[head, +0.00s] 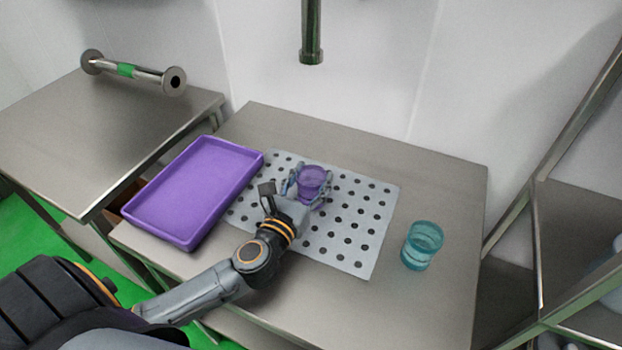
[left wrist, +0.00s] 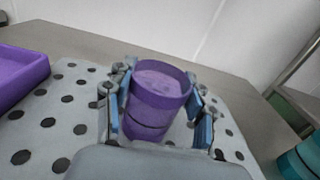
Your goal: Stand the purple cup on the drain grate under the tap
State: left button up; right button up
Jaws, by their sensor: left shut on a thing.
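The purple cup (head: 312,182) is upright at the drain grate (head: 352,228), a pale perforated plate on the table. My left gripper (head: 305,189) is shut on the cup, one finger on each side. In the left wrist view the cup (left wrist: 158,98) sits between the gripper's blue-padded fingers (left wrist: 160,115). Whether the cup's base touches the grate is hard to tell. The tap (head: 312,45) hangs from above, behind the cup in the head view. My right gripper is not in view.
A purple tray (head: 187,238) lies left of the holes, overlapping the grate's left side. A teal cup (head: 422,246) stands on the table (head: 447,190) to the right of the grate. A metal pipe piece (head: 135,72) lies on the left table.

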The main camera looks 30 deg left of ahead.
pick_arm(q)
jog(key=shift+f, duration=0.15)
jog(key=o, duration=1)
jog(key=shift+r, duration=0.2)
jog(key=s, duration=0.3)
jog(key=s+b, duration=0.1)
jog(key=s, duration=0.3)
jog(key=s+b, duration=0.1)
jog(key=s, duration=0.2)
jog(key=shift+s+d+f, duration=0.15)
jog(key=shift+s+d, duration=0.15)
jog(key=shift+s+b, duration=0.3)
jog(key=shift+s, duration=0.4)
